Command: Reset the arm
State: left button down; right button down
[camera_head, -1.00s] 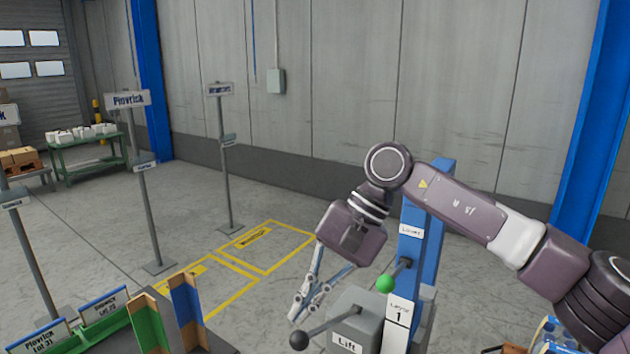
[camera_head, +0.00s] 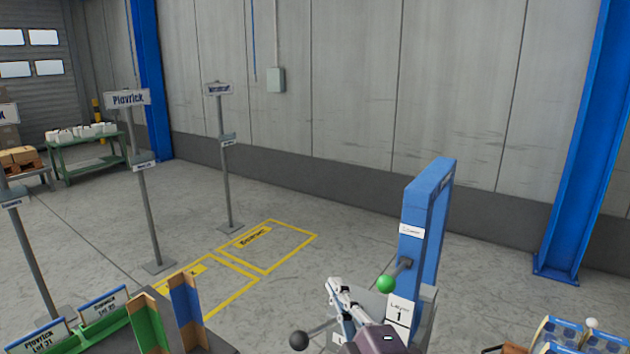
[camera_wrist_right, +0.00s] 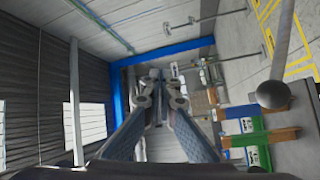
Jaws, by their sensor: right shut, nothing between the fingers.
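My right gripper (camera_head: 334,290) is low in the middle of the head view, in front of the grey lift box and left of the blue post (camera_head: 412,220). It is shut and empty, its fingers pointing up and to the left. In the right wrist view the closed fingers (camera_wrist_right: 160,88) point away with nothing between them. The gripper hides most of the lift box. My left gripper is not in view.
A lever with a black knob (camera_head: 299,341) sticks out left of the gripper; the knob also shows in the wrist view (camera_wrist_right: 272,95). A green knob (camera_head: 386,284) is close on the right. Green (camera_head: 148,323) and blue (camera_head: 187,305) dividers stand at lower left.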

jog(key=s+d+f+m+g+h, duration=0.35)
jog(key=s+d+f+m, duration=0.2)
jog(key=f, duration=0.45)
jog(key=s+d+f+m+g+h, duration=0.2)
jog(key=s+d+f+m+g, duration=0.3)
jog(key=f, duration=0.6)
jog(key=s+d+f+m+g, duration=0.3)
jog(key=s+f, duration=0.2)
jog(key=s, duration=0.6)
jog(key=s+d+f+m+g, duration=0.25)
jog(key=s+f, duration=0.25)
jog(key=s, duration=0.6)
notch_tip(320, 180, down, 26)
jog(key=s+g, duration=0.2)
jog(key=s+d+f+g, duration=0.1)
jog(key=s+d+f, duration=0.2)
jog(key=s+f, duration=1.3)
jog(key=shift+s+f+n+h, duration=0.3)
jog(key=shift+s+h, duration=0.15)
jog(key=shift+s, duration=0.15)
